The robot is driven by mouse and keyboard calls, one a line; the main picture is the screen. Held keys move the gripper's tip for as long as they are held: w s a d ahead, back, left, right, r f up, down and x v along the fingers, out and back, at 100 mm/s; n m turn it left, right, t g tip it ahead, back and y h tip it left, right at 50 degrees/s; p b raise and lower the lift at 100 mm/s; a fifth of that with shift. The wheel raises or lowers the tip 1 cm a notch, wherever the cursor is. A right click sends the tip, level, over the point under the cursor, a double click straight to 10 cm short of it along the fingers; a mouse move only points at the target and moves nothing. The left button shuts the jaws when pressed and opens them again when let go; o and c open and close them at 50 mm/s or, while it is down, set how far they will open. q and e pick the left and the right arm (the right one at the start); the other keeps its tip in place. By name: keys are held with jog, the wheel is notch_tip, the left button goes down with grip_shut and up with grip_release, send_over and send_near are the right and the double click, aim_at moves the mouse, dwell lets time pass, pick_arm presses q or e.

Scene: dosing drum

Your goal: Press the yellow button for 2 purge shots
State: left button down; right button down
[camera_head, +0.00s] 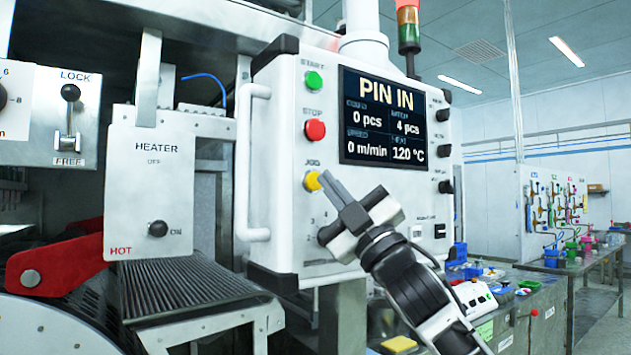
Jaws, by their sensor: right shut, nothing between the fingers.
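The yellow button (311,182), labelled JOG, sits on the white control panel (283,215), below the red STOP button (315,130) and the green START button (313,81). My right gripper (325,179) is shut and empty. Its fingertips are at the yellow button's right edge and cover part of it. I cannot tell whether they touch it. The dark screen (385,118) reads PIN IN, 0 pcs, 4 pcs, 0 m/min and 120 °C. My left gripper is not in view.
A white handle (245,165) stands out from the panel's left side. A heater box (150,190) with a knob and a red lever (60,262) are farther left. A rotary selector below the yellow button is partly hidden by my gripper. A bench (530,300) stands at right.

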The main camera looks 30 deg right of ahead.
jog(key=shift+w, duration=0.35)
jog(key=shift+w, duration=0.2)
dwell(0.4)
jog(key=shift+w+p, duration=0.25)
jog(key=shift+p, duration=0.05)
dwell(0.4)
jog(key=shift+s, duration=0.85)
